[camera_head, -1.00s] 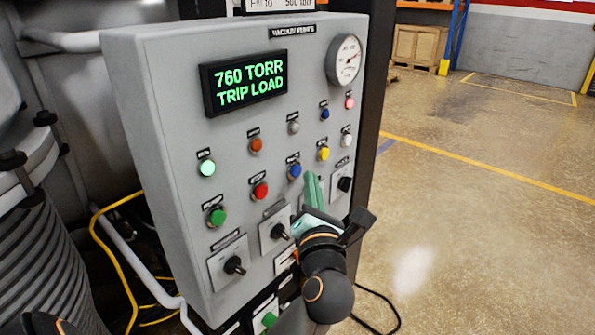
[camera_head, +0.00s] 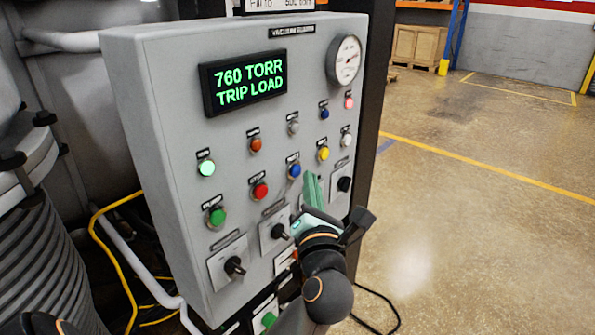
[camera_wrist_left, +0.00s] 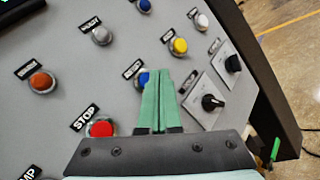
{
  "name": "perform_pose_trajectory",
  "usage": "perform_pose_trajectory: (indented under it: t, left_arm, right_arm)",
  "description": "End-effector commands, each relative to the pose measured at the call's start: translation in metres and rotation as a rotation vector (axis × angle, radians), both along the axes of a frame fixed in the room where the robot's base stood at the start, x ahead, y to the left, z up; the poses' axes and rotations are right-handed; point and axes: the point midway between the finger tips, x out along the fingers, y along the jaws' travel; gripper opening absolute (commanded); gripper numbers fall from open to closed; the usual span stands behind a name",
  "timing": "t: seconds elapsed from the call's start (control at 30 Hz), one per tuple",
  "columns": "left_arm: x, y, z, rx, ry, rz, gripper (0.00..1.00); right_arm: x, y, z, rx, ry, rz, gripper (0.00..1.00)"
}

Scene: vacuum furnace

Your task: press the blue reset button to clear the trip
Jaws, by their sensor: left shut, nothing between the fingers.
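The blue reset button (camera_head: 295,171) is on the front of the grey control panel (camera_head: 165,120), between the red stop button and the yellow button. In the left wrist view the reset button (camera_wrist_left: 144,77) shows partly, its right side hidden behind my fingertips. My left gripper (camera_head: 312,180) is shut and empty, its green fingers together and pointing at the panel. In the left wrist view the fingertips (camera_wrist_left: 157,76) overlap the button's right edge; I cannot tell whether they touch it. The display (camera_head: 245,83) reads 760 TORR TRIP LOAD. My right gripper is not in view.
Close by are the red stop button (camera_head: 260,190), the yellow button (camera_head: 323,153) and black rotary knobs (camera_head: 279,231). A second blue button (camera_head: 324,114) sits higher up. A gauge (camera_head: 344,60) is at the top right. Open floor (camera_head: 470,220) lies right of the panel.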

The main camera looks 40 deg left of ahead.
Motion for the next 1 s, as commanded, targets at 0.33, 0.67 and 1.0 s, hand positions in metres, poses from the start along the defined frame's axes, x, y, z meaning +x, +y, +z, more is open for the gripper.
perform_pose_trajectory:
  t: [0.33,0.67,1.0]
  left_arm:
    - [0.0000,0.0000,0.0000,0.000,0.000,0.000,0.00]
    - [0.0003,0.0066,0.0008,0.000,0.002,0.001,0.00]
    - [0.0007,0.0086,-0.0003,0.000,0.000,0.000,0.00]
  right_arm:
    - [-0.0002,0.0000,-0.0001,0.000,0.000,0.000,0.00]
    - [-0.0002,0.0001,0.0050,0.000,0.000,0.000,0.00]
    - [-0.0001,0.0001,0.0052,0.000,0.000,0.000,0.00]
